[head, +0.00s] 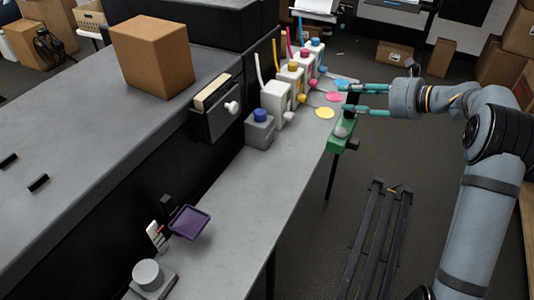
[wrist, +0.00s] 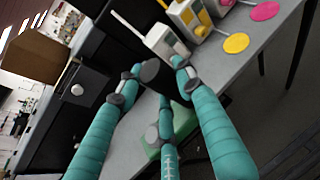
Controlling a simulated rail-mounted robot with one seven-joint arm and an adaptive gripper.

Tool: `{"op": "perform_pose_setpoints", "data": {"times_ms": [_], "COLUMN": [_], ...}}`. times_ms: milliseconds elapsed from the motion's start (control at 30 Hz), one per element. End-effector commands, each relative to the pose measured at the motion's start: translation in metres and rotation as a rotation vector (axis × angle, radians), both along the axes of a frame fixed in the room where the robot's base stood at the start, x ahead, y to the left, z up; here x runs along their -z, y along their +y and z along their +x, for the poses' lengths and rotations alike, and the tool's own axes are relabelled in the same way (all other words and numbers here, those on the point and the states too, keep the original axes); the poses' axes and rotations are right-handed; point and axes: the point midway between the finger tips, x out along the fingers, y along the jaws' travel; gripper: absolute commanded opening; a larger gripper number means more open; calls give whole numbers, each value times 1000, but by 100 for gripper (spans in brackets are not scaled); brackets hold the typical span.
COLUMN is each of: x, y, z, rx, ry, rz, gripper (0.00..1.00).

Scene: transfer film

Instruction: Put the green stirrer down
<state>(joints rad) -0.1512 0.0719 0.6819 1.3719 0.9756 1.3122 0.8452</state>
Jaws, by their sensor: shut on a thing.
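The green stirrer (head: 336,143) has a green base, a grey part on top and a dark upright post. In the head view it shows at the right edge of the grey counter (head: 236,195), with its base overlapping that edge. I cannot tell whether it touches the counter. My gripper (head: 345,97) has teal fingers, comes from the right and is shut on the stirrer's dark upper part. In the wrist view the green base (wrist: 184,122) shows behind my gripper (wrist: 157,82), and the fingers partly hide it.
White bottles with coloured caps (head: 283,100) stand left of the stirrer, beside pink and yellow discs (head: 325,113). A grey jar with a blue cap (head: 260,128) is nearer. A purple tray (head: 189,222) is at the front. The middle of the counter is clear.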

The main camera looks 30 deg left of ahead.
Motion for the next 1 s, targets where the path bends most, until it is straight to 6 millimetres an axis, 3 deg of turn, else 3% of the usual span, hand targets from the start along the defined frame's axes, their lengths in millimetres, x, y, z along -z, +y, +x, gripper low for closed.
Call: {"op": "perform_pose_setpoints", "data": {"times_ms": [300,500,667,1000], "x": [38,59,67,105], "y": [69,102,111,111], "z": [-17,-23,-25,-25], "rx": [-6,-2,-1,0], "ry": [5,2,1,2], "rz": [2,3,2,2], "gripper": [0,0,0,0]}}
